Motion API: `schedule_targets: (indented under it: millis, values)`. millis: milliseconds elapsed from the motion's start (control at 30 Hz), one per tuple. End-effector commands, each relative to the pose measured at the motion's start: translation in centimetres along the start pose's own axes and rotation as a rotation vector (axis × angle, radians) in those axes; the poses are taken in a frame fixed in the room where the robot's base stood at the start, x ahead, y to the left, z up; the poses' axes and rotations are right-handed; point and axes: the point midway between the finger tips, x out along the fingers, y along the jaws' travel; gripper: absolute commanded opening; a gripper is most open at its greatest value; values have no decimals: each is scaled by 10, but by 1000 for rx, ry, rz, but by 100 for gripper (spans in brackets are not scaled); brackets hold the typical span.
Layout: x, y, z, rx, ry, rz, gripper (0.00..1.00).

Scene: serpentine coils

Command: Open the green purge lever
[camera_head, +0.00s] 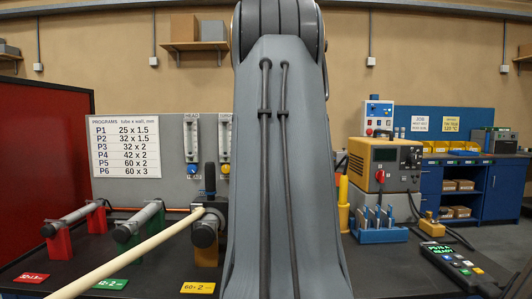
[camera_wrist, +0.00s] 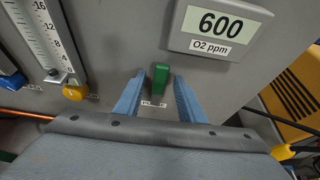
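In the wrist view the green purge lever (camera_wrist: 160,76) stands out from the grey panel (camera_wrist: 130,35), its long side running up and down in the picture. A small label sits just below it. My gripper (camera_wrist: 160,86) is open, with one blue finger on each side of the lever. A gap shows between the lever and each finger, so neither appears to touch it. I cannot tell how deep the fingertips reach along the lever. In the head view my arm hides both the lever and the gripper.
An O2 display (camera_wrist: 217,25) reading 600 sits above right of the lever. A yellow knob (camera_wrist: 75,92) and a flow gauge (camera_wrist: 47,40) are to the left. A pale tube (camera_head: 130,255) slants across the bench at left in the head view. An orange machine (camera_head: 385,165) stands right.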

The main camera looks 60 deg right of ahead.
Motion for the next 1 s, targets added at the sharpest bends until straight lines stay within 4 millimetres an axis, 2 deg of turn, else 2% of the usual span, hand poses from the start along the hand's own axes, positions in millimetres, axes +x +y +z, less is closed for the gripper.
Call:
schedule_targets:
  millis: [167,400,600,1000]
  values:
    - [-11,0,1,0,-1,0,36]
    - [-49,0,2,0,-2,0,36]
    - [-72,0,1,1,-1,0,36]
    - [-78,0,0,0,0,-1,36]
